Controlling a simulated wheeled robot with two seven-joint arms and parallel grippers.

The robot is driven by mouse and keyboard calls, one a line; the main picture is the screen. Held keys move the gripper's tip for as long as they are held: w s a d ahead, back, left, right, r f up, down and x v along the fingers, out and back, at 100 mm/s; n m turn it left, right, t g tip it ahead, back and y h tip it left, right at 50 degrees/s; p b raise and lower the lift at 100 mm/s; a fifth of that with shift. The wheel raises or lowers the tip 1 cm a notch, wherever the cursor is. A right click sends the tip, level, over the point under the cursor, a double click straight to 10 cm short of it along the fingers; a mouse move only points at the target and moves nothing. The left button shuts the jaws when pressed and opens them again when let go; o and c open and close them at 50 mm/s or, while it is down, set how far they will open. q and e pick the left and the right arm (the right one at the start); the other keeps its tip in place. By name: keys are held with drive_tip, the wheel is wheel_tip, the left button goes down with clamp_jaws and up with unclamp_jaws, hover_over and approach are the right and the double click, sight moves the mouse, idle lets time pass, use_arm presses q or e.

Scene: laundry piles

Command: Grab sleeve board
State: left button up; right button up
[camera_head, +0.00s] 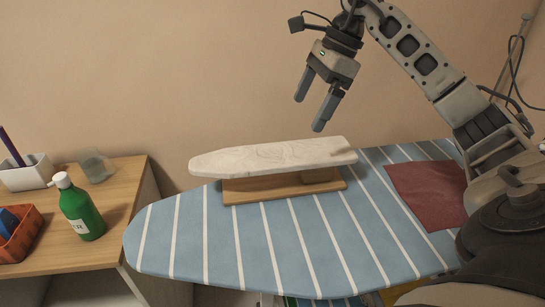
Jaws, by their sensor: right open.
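The sleeve board (270,157) has a pale padded top on a wooden base and stands near the back edge of the blue striped ironing board (285,245). Its narrow end points left. My right gripper (311,115) is open and empty above the right half of the sleeve board. My left gripper is not in view.
A dark red cloth (428,190) lies flat on the right of the ironing board. At left, a wooden table (128,193) holds a green bottle (80,210), a clear glass (95,166), a white holder (25,174) and an orange basket (22,240). A wall stands close behind.

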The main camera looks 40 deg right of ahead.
sight(287, 152)
drive_tip(key=x, duration=0.8)
drive_tip(key=shift+s+a+f, duration=0.1)
drive_tip(key=shift+s, duration=0.3)
drive_tip(key=shift+w+p+x, duration=0.15)
drive_tip(key=shift+p+x, duration=0.1)
drive_tip(key=shift+x, duration=1.3)
drive_tip(key=shift+w+p+x, duration=0.15)
drive_tip(key=shift+p+x, duration=0.1)
drive_tip(key=shift+x, duration=1.25)
drive_tip(key=c, duration=1.1)
drive_tip(key=shift+c, duration=1.1)
